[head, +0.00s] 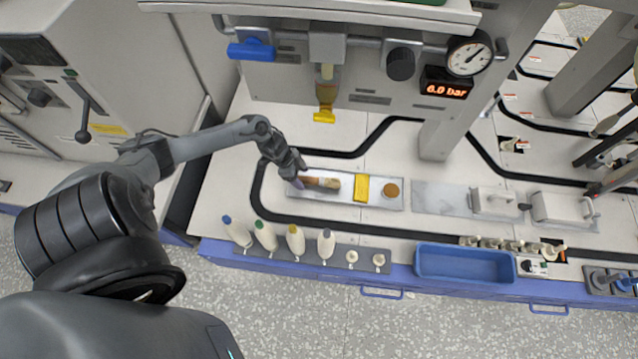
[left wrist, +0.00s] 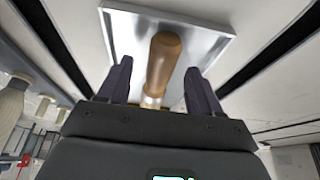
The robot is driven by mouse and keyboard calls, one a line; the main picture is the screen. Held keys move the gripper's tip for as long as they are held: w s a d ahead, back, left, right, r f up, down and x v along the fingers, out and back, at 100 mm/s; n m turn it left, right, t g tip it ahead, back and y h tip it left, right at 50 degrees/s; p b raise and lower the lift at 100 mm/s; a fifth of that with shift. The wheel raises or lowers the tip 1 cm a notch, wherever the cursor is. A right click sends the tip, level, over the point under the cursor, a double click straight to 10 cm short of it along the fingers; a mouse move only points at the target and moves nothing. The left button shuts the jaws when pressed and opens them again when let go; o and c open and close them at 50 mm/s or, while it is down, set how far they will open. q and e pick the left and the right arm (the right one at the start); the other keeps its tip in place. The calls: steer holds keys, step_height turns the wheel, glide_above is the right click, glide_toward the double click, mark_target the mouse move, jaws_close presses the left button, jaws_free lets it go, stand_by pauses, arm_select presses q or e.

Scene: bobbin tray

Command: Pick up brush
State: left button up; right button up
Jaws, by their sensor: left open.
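The brush (head: 325,183) lies on the left part of a shallow metal tray (head: 385,203). Its brown wooden handle points left and its pale bristle end points right. My left gripper (head: 298,181) is at the handle end of the brush, low over the tray's left edge. In the left wrist view the two dark fingers of my left gripper (left wrist: 155,82) stand apart, with the brown handle of the brush (left wrist: 165,55) between them. I see a gap on both sides of the handle. My right gripper is not seen in the head view.
A yellow block (head: 361,188) and a round brown piece (head: 391,190) lie on the tray right of the brush. Several bobbins (head: 296,240) stand along the front edge. A blue bin (head: 465,262) sits to the right.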

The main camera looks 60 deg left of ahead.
arm_select(q)
steer(key=shift+b+x, duration=0.3)
steer(key=shift+x, duration=0.6)
steer(key=shift+w+r, duration=0.1)
steer(key=shift+c, duration=0.4)
steer(key=c, duration=1.1)
steer(key=shift+r, duration=0.2)
